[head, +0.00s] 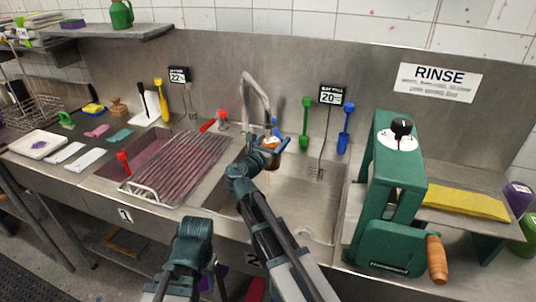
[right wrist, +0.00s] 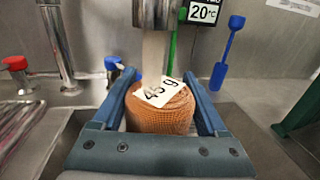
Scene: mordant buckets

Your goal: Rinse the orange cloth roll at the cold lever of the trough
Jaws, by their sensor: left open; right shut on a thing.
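The orange cloth roll (right wrist: 160,115), tagged "45 g", sits between the fingers of my right gripper (right wrist: 158,80), which is shut on it. It is directly below the tap spout (right wrist: 157,14); a pale column like running water runs from spout to roll. In the head view the roll (head: 271,142) is over the rinse basin of the trough (head: 305,200), under the curved tap (head: 256,88). The blue cold lever (right wrist: 112,63) is left of the spout, apart from my fingers. My left gripper (head: 214,272) is low in front of the trough, partly hidden, and empty.
A red lever (right wrist: 15,63) stands farther left. A ribbed drain rack (head: 180,165) lies left of the basin. A green wringer (head: 395,200) with a wooden handle stands to the right.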

